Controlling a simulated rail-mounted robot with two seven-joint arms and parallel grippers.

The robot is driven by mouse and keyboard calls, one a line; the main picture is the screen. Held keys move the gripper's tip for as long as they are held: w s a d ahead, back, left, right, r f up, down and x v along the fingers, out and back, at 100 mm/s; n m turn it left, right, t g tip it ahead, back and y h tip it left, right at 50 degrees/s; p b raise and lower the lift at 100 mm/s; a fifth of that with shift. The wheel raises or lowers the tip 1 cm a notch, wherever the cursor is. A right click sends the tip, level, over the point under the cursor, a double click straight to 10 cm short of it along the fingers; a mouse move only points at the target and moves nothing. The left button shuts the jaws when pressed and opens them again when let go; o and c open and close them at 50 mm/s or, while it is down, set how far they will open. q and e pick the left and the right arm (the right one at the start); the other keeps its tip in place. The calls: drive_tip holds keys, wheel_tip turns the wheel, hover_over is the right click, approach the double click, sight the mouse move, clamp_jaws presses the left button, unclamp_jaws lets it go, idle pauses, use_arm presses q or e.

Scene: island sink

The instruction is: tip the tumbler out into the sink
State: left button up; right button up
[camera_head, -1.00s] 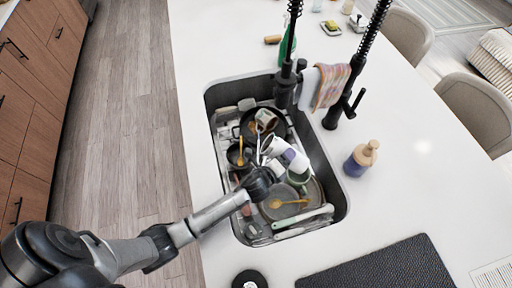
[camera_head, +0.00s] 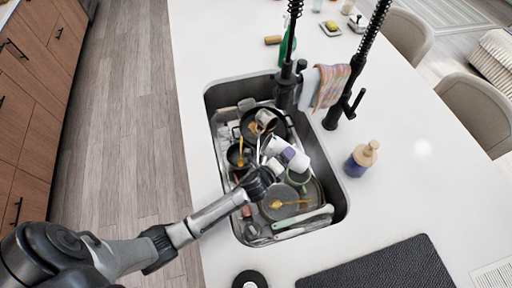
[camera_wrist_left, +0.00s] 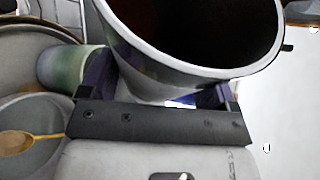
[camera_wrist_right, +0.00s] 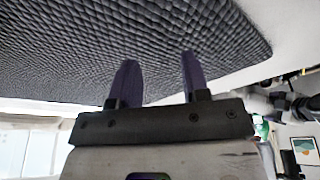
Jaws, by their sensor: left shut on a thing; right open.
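The tumbler (camera_head: 297,160) is a pale, whitish cup held tilted over the crowded sink (camera_head: 336,190) in the head view. My left gripper (camera_head: 283,157) is shut on it, with purple fingers at its wall. In the left wrist view the tumbler (camera_wrist_left: 150,72) fills the top, its wide rim and dark inside showing, between the fingers of the left gripper (camera_wrist_left: 160,90). I cannot tell whether anything is in it. My right gripper (camera_wrist_right: 158,78) is open and empty near the dark mat in its wrist view; it is out of the head view.
The sink holds a green cup (camera_wrist_left: 70,70), a plate with a yellow spoon (camera_head: 271,212), pans and several other dishes. The black faucet (camera_head: 331,116) stands at the sink's right edge. A soap bottle (camera_head: 357,163) and a dark mat (camera_head: 390,270) lie to the right.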

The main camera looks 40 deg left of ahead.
sight(276, 153)
use_arm(q)
drive_tip(key=shift+r+n, duration=0.4)
drive_tip(key=shift+r, duration=0.05)
idle(1.1)
drive_tip(key=shift+s+a+r+n+t+h+p, duration=0.25)
drive_tip(key=shift+a+r+n+t+h, duration=0.2)
drive_tip(key=shift+a+r+n, duration=0.3)
idle(2.0)
drive_tip(key=shift+a+r+n+t, duration=0.35)
drive_tip(key=shift+r+n, duration=0.2)
drive_tip(key=shift+n, duration=0.1)
idle(1.5)
